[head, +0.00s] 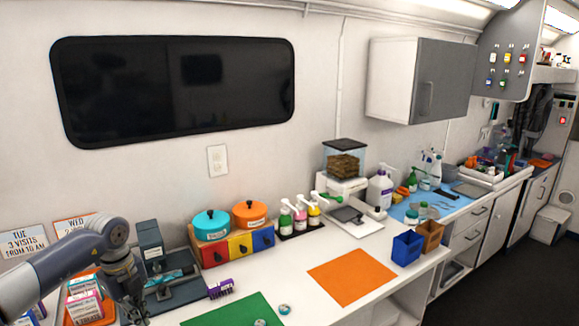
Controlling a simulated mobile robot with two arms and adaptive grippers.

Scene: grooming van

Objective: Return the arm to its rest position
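My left arm comes in from the lower left. Its gripper (136,308) points down over the left front of the white counter, beside a dark grey bench device (157,262). The fingers are small and dark against the device and the counter, so I cannot tell whether they are open or whether they hold anything. My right arm and gripper are not in view.
Boxes on an orange tray (68,318) stand close left of the gripper. A purple item (221,288), a green mat (232,312) and an orange mat (351,276) lie to the right. Lidded pots (211,224) stand on coloured drawers behind. Free air lies above the counter.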

